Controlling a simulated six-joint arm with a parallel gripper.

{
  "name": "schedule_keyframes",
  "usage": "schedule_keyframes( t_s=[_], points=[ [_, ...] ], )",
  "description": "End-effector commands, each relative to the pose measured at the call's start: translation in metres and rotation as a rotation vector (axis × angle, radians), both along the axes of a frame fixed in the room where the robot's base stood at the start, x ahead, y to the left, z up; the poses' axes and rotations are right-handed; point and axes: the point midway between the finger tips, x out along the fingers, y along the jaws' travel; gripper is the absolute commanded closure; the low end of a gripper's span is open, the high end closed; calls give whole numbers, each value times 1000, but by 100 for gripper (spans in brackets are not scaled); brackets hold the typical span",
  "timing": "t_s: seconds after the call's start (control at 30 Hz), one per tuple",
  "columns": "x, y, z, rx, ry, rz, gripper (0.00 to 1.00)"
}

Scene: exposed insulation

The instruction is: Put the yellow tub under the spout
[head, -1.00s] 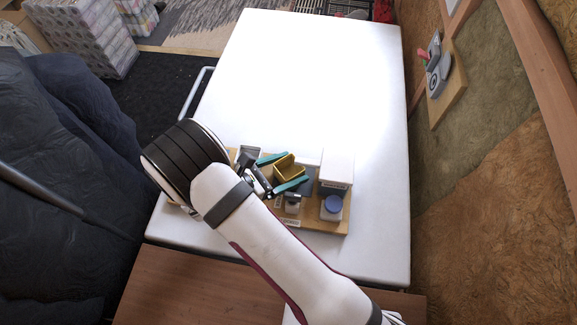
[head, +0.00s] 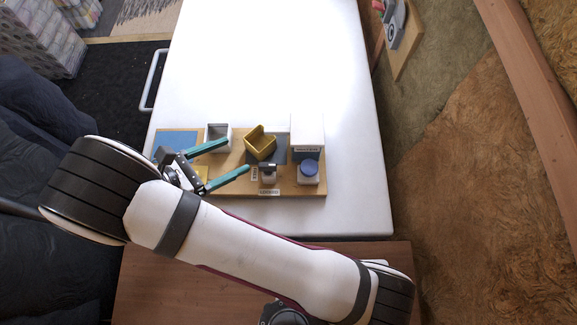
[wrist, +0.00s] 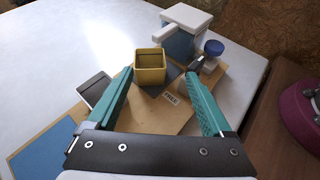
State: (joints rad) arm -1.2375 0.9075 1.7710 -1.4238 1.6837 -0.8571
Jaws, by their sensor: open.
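The yellow tub (head: 260,146) stands upright, open side up, on the wooden board at the left edge of a dark pad (head: 280,156). It also shows in the wrist view (wrist: 150,74), ahead of the fingers. The dispenser (head: 306,152), white on top with a blue-grey body, stands right of the tub. Its white spout (wrist: 165,33) juts toward the tub's side in the wrist view; I cannot tell whether it is directly above the tub. My gripper (head: 236,156) is open and empty, its teal fingers left of the tub and apart from it.
A black-topped fixture (head: 268,173) and a blue knob (head: 308,168) stand at the board's front right. A blue square (head: 178,139) marks the board's left. The white table (head: 270,60) behind is clear.

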Motion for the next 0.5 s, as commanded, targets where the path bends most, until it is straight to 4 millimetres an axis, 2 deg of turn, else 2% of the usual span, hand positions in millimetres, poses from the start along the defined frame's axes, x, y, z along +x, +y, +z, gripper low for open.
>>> schedule_keyframes(
  t_s=[0.07, 0.13, 0.2, 0.3, 0.4, 0.5],
  points=[
    [8, -40, 28, 131, -24, -226, 15],
    [2, -95, 59, 310, -78, -554, 15],
    [-21, -146, 85, 502, -164, -925, 15],
    [-68, -192, 111, 769, -331, -1460, 15],
    [-109, -204, 123, 995, -514, -1925, 15],
    [-129, -200, 127, 1149, -656, -2241, 15]
  ],
)
